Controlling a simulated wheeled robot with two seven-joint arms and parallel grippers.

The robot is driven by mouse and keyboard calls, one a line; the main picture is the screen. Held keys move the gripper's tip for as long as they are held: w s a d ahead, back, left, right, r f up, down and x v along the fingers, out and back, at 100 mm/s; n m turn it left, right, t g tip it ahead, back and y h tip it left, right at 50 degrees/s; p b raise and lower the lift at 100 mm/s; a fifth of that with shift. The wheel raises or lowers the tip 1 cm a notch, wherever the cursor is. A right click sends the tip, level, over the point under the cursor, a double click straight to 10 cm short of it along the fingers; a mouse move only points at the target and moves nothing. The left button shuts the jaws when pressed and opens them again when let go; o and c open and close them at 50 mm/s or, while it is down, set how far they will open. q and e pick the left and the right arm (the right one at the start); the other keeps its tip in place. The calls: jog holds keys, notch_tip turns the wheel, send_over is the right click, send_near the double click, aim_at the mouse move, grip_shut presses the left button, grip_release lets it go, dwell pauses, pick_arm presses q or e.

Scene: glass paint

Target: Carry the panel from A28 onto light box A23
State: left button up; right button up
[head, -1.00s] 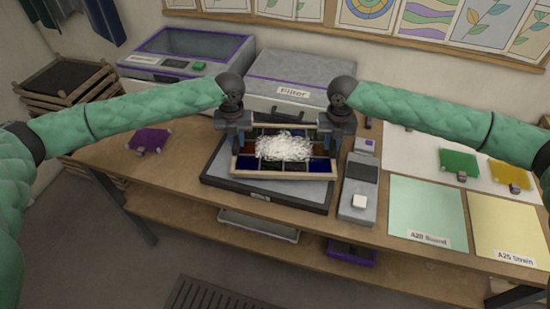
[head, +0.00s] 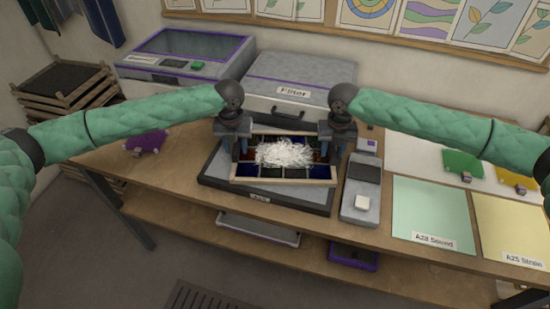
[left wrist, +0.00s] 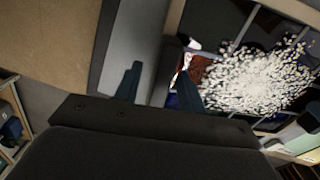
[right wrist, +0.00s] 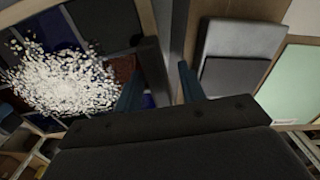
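The panel (head: 318,182) is a pale wooden frame with dark coloured panes and a heap of white bits on top. It lies over the grey light box (head: 215,168), whose small front label is hard to read. The panel also shows in the left wrist view (left wrist: 238,22) and the right wrist view (right wrist: 100,25). My left gripper (left wrist: 157,85) is at the panel's left side, fingers apart with a gap around the frame edge. My right gripper (right wrist: 160,85) is at the right side, fingers also apart. The green sheet labelled A28 (head: 430,205) is bare.
The Filter box (head: 290,75) and a purple-rimmed machine (head: 185,50) stand behind. A purple piece (head: 148,141) lies left. The yellow sheet (head: 510,225) is at right.

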pick_arm(q)
jog(key=shift+d+r, duration=0.1)
pick_arm(e)
jog(key=shift+a, duration=0.1)
pick_arm(q)
jog(key=shift+r, duration=0.45)
notch_tip(320, 180, up, 11)
pick_arm(e)
notch_tip(320, 180, up, 12)
dwell(0.6)
dwell(0.4)
